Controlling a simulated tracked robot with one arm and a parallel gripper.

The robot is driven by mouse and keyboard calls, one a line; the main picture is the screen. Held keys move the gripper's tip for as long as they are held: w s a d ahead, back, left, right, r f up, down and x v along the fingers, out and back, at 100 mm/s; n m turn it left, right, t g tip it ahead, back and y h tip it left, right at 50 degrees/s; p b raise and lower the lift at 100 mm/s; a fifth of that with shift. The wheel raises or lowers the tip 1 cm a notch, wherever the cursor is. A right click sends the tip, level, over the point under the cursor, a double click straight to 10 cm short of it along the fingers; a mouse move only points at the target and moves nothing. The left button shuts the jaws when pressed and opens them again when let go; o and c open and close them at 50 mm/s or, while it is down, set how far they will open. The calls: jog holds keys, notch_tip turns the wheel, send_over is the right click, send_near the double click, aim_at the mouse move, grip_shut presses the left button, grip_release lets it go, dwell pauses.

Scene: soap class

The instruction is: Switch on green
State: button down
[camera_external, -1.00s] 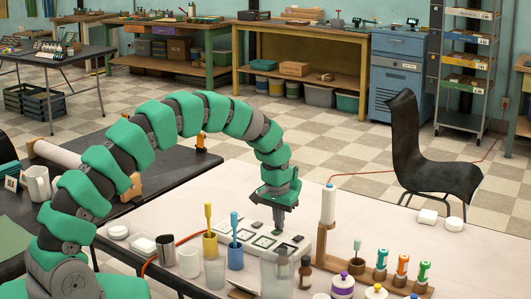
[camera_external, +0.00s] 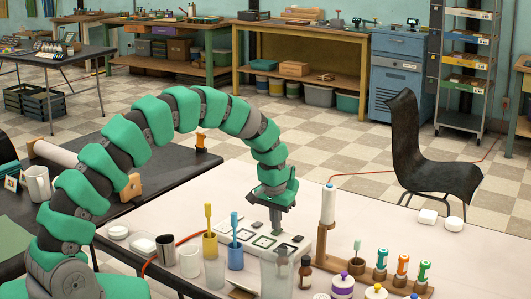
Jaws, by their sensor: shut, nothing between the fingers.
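A white panel (camera_external: 242,244) lies on the pale table, with several square fields in a row on its top. At least one of them, a green-edged square (camera_external: 264,241), shows near the middle. A small dark piece (camera_external: 298,238) sits at the panel's right end. My gripper (camera_external: 277,230) points down over the right part of the panel, shut and empty, just behind and right of the green-edged square. I cannot tell whether the tips touch the panel. The near right part of the panel is hidden by a clear cup.
The clear cup (camera_external: 276,272) and a brown bottle (camera_external: 305,272) stand in front of the panel. A yellow cup (camera_external: 210,246) and a blue cup (camera_external: 235,257) hold brushes at its left. A white cylinder (camera_external: 328,205) stands on a wooden holder to the right.

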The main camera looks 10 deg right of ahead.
aim_at(274, 232)
notch_tip(274, 232, up, 14)
jog(key=s+a, duration=0.1)
jog(key=shift+f, duration=0.25)
jog(key=shift+f, duration=0.1)
jog(key=d+b, duration=0.1)
jog(key=b, duration=0.3)
jog(key=shift+w, duration=0.4)
dwell(0.3)
jog(key=f, duration=0.9)
jog(key=w+d+f+b, duration=0.1)
jog(key=f, duration=0.4)
jog(key=shift+w, duration=0.1)
